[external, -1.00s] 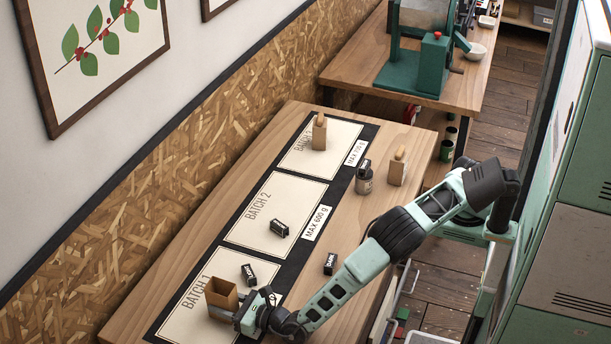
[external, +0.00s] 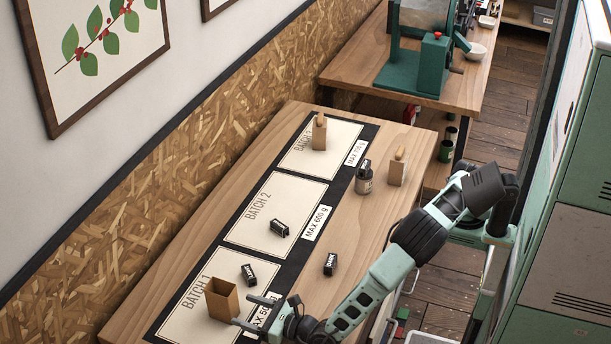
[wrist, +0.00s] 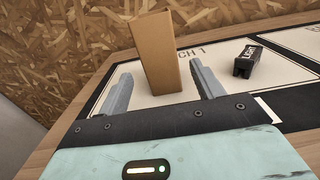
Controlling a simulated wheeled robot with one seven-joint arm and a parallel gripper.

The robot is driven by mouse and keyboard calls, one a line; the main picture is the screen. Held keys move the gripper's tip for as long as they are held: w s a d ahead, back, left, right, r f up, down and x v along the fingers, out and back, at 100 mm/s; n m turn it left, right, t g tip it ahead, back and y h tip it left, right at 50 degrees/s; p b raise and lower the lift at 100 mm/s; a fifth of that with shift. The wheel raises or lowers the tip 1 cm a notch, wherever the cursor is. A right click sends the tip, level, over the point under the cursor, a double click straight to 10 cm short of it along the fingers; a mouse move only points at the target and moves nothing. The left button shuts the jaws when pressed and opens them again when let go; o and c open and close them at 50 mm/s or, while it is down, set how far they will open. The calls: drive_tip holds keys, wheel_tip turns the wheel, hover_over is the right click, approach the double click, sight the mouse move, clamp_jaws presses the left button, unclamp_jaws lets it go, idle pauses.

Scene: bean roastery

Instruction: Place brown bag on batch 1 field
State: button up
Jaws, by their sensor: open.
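The brown bag (external: 221,300) stands upright on the cream batch 1 field (external: 196,322), with its top open. In the wrist view the bag (wrist: 156,55) stands just beyond my fingertips on the same field (wrist: 207,70). My gripper (external: 258,311) is open and empty, to the right of the bag and apart from it. In the wrist view the two grey fingers of my gripper (wrist: 163,84) are spread, with the bag between and beyond them. The bag's base shows on the field.
A small black labelled block (external: 248,274) lies on batch 1, another (external: 279,228) on batch 2, and a third (external: 330,264) on bare wood. A brown bag (external: 319,132) stands on the far field. A dark bottle (external: 364,177) and another bag (external: 398,168) stand right.

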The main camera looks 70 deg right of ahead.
drive_tip(key=shift+s, duration=2.3)
